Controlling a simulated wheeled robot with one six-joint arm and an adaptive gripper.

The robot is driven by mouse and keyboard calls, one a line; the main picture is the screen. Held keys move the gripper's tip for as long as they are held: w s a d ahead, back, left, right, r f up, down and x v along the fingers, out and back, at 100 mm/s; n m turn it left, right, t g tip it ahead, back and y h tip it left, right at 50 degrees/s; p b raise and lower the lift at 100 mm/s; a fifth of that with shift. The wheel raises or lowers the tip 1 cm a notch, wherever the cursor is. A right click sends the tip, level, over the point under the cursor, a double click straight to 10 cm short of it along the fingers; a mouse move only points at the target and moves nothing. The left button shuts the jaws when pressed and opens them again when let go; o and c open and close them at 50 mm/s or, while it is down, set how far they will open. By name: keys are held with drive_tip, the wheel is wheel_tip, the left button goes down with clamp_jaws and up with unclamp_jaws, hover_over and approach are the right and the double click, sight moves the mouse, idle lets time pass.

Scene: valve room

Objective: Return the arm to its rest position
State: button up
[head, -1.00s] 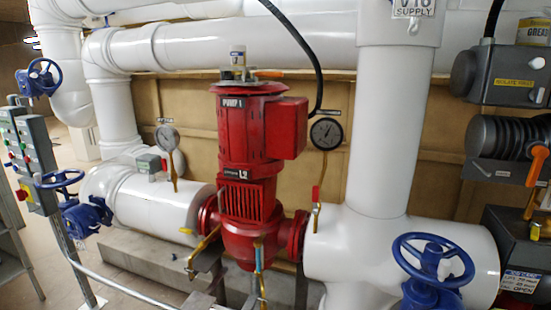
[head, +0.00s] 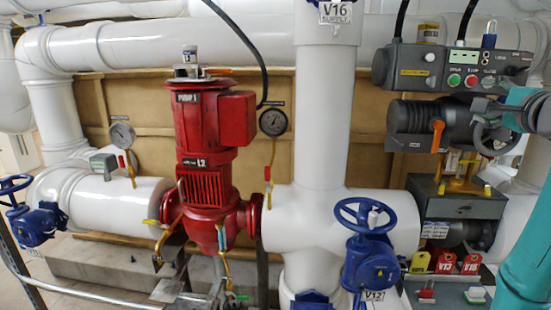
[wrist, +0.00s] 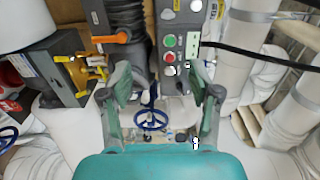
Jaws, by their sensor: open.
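My gripper (wrist: 161,92) shows in the wrist view with its two fingers spread wide apart and nothing held between them. Beyond the fingers is a grey control box (wrist: 181,22) with red and green buttons, and a small blue handwheel (wrist: 151,120) appears in the gap. No finger clearly touches anything. In the head view, my teal arm (head: 524,245) stands at the right edge, in front of the white pipes and close to the dark actuator (head: 425,117). My fingertips are not clear in that view.
The control box (head: 455,68) sits above the actuator with its orange handle (head: 437,136). A blue handwheel valve (head: 369,262) stands left of my arm, and red and yellow tags (head: 445,262) hang nearby. The red pump (head: 207,140) and white pipes fill the middle.

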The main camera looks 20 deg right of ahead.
drive_tip(key=w+a+f+n+y, duration=0.1)
drive_tip(key=w+a+f, duration=0.15)
drive_tip(key=f, duration=0.55)
drive_tip(key=w+a+f+n, duration=0.1)
drive_tip(key=w+a+f, duration=0.15)
drive_tip(key=f, duration=0.55)
drive_tip(key=w+a+f+n+y, duration=0.1)
drive_tip(key=w+a+f+n, duration=0.1)
drive_tip(key=w+f, duration=0.35)
drive_tip(key=s+a+f+n+y, duration=0.1)
drive_tip(key=s+a+f+n, duration=0.15)
drive_tip(key=a+f, duration=0.75)
drive_tip(key=s+a+f+n+y, duration=0.1)
drive_tip(key=s+a+f+n, duration=0.3)
drive_tip(key=f, duration=0.9)
drive_tip(key=s+a+f+n+y, duration=0.2)
drive_tip(key=s+a+f+n, duration=0.3)
drive_tip(key=s+a+f, duration=0.9)
drive_tip(key=s+a+r+n+y, duration=0.1)
drive_tip(key=s+a+n, duration=0.3)
drive_tip(key=s, duration=0.6)
drive_tip(key=s+a+r+n+y, duration=0.1)
drive_tip(key=s+a+n, duration=0.3)
drive_tip(key=s, duration=0.6)
drive_tip(key=shift+s+a+r+n+g+y, duration=0.15)
drive_tip(key=shift+a+r+n+g+y, duration=0.2)
drive_tip(key=shift+a+y, duration=0.3)
